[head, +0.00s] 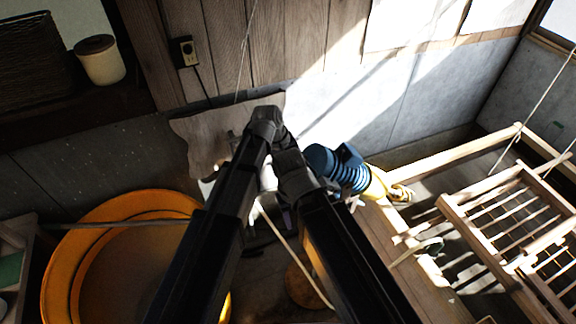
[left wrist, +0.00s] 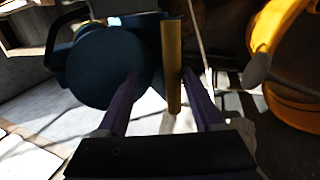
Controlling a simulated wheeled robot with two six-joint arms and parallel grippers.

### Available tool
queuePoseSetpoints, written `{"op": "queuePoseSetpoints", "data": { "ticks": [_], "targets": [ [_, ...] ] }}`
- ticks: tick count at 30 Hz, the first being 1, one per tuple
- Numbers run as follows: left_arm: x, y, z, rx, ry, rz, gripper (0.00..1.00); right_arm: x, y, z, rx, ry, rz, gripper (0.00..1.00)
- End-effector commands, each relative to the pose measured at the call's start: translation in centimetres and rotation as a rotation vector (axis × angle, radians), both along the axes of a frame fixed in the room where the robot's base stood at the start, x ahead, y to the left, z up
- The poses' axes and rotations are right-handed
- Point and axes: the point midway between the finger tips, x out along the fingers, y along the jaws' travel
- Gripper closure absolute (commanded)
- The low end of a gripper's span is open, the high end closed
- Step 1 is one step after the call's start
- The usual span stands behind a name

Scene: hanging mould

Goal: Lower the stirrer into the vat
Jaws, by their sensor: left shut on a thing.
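The orange vat (head: 62,262) stands at the lower left of the head view. It also shows in the left wrist view (left wrist: 262,40) at the upper right. My left gripper (left wrist: 163,76) is shut on an upright yellow bar (left wrist: 172,40), which looks like part of the stirrer. In the head view my arm links hide the gripper and most of what it holds. A blue ribbed motor body (head: 340,168) with a yellow end shows right of the arm. A large dark blue round body (left wrist: 105,65) is close behind the left finger; whether it joins the bar is unclear.
A wooden slatted frame (head: 480,205) hangs on cords at the right. A pole (head: 130,224) lies across the vat. A wall socket (head: 184,52) and a shelf with a lidded pot (head: 100,62) are at the back left. A cord runs down past my arm.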

Motion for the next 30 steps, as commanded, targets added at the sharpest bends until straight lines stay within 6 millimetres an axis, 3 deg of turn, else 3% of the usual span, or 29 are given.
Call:
{"op": "queuePoseSetpoints", "data": {
  "ticks": [3, 20, 30],
  "targets": [
    [0.0, -0.4, 0.0, -0.009, 0.000, -0.002, 0.43, 0.0, 0.0, -0.1, 0.000, 0.000, 0.000, 0.50],
    [-0.2, 0.0, -0.3, -0.007, 0.001, 0.000, 0.43, 0.0, 0.0, -0.3, 0.000, 0.000, 0.000, 0.50],
    [-1.3, 3.2, -4.5, -0.003, 0.002, 0.003, 0.43, 0.0, 0.0, -4.5, 0.000, 0.000, 0.000, 0.50]
  ]
}}
